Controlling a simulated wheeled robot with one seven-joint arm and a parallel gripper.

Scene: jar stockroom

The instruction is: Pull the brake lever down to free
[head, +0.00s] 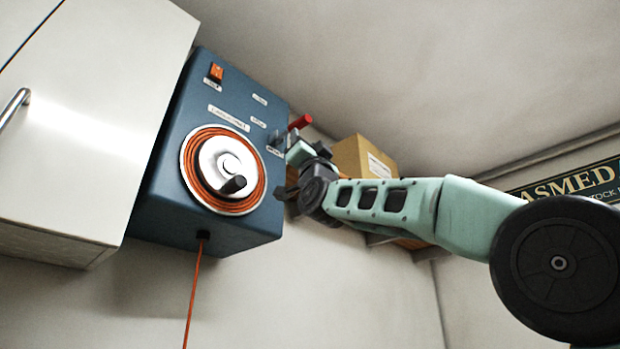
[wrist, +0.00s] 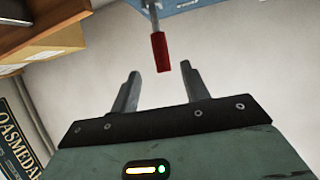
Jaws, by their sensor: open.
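The brake lever (head: 299,123) has a red grip and sticks out from the right side of the blue winch box (head: 225,84), angled up. In the wrist view its red grip (wrist: 161,52) hangs from a grey rod, just beyond and between my fingertips. My gripper (wrist: 160,74) is open, with a finger on either side of the line to the grip, and nothing is between the fingers. In the head view my gripper (head: 290,150) is beside the box, just below the red grip. The lever's pivot is partly hidden by my gripper in the head view.
A cardboard box (head: 362,157) sits on a wooden shelf behind my arm. A sign (head: 570,188) hangs at right.

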